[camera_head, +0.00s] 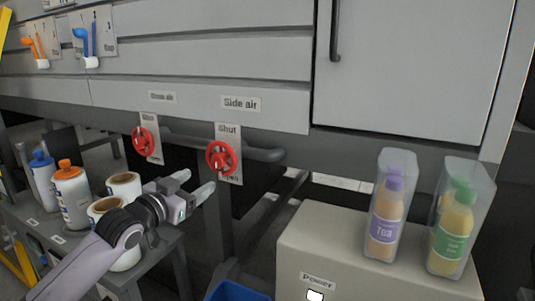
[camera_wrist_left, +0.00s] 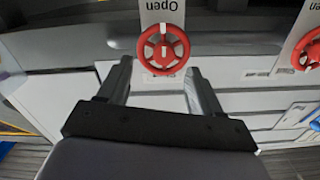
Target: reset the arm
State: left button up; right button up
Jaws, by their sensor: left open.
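My left gripper (camera_head: 203,187) comes in from the left in the head view. It is open and empty, just below and left of the red "Side air" valve wheel (camera_head: 221,157). In the left wrist view a red wheel (camera_wrist_left: 163,50) lies beyond and between the open fingers (camera_wrist_left: 160,85), apart from them. A second red wheel (camera_head: 145,141) hangs farther left in the head view, and another wheel (camera_wrist_left: 312,50) is cut by the right edge of the wrist view. My right gripper is not in view.
Bottles (camera_head: 72,190) and label rolls (camera_head: 124,186) stand on the left side table, close to my left arm. A beige box (camera_head: 330,255) holds two bottles in clear cases (camera_head: 384,215) at the right. Blue and orange levers (camera_head: 84,42) are at the upper left. A blue bin (camera_head: 237,292) is below.

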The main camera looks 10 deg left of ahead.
pick_arm(q)
jog(key=s+d+f+n+g+y+p, duration=0.1)
jog(key=s+d+f+n+g+p, duration=0.1)
jog(key=s+f, duration=0.95)
jog(key=s+d+f+n+g+y+p, duration=0.1)
jog(key=s+d+f+g+p, duration=0.15)
jog(key=s+f, duration=0.9)
jog(key=s+a+f+n+g+y+p, duration=0.1)
jog(key=s+a+f+g+p, duration=0.1)
jog(key=s+f, duration=0.4)
jog(key=s, duration=0.5)
jog(key=shift+s+y, duration=0.4)
jog(key=shift+w, duration=0.1)
